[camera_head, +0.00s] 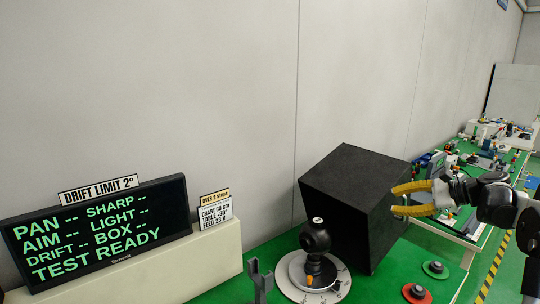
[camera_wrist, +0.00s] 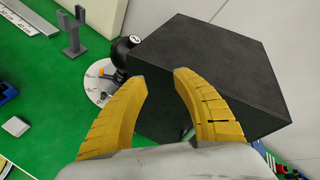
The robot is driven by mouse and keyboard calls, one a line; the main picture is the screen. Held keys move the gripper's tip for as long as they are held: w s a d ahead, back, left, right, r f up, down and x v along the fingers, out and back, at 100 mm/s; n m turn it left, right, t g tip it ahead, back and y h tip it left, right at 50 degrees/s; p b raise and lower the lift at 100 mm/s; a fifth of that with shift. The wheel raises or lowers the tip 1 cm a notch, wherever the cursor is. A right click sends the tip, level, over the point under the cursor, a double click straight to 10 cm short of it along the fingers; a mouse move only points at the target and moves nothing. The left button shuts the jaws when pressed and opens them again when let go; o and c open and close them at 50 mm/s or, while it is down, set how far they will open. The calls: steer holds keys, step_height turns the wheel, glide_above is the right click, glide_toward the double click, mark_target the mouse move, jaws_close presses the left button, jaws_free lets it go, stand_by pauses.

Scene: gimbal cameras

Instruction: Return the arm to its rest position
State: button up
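My gripper (camera_head: 396,199) has yellow fingers, which stand apart and empty in the head view, at the right side of the black box. It also shows in the wrist view (camera_wrist: 160,76), open with nothing between the fingertips. My arm comes in from the right edge of the head view. The black box (camera_head: 345,195) stands tilted-looking behind a black gimbal camera (camera_head: 315,240) on a round white dial (camera_head: 297,275). In the wrist view the box (camera_wrist: 215,65) lies beyond the fingers, and whether they touch it cannot be told.
A screen (camera_head: 100,235) reading TEST READY stands at left on a pale ledge (camera_head: 180,268). A grey forked stand (camera_head: 261,280) is left of the dial. Red (camera_head: 416,292) and green (camera_head: 436,268) round buttons sit at the right. More cluttered green benches (camera_head: 490,160) run behind.

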steer(key=s+a+r+n+g+h, duration=0.2)
steer(key=s+a+n+h, duration=0.4)
steer(key=s+a, duration=0.95)
steer(key=s+a+f+n+h, duration=0.1)
steer(key=s+f+n, duration=0.1)
steer(key=s+n, duration=0.2)
steer(key=s+a+f+n+h, duration=0.1)
steer(key=s+a+f+n, duration=0.1)
steer(key=s, duration=0.7)
steer(key=s+a+f+n+t+h, duration=0.1)
steer(key=s+f+n, duration=0.3)
steer(key=s, duration=0.3)
steer(key=shift+s+a+f+n+h, duration=0.2)
steer(key=shift+s+a+n+h, duration=0.1)
steer(key=shift+n, duration=0.6)
steer(key=shift+a, duration=0.1)
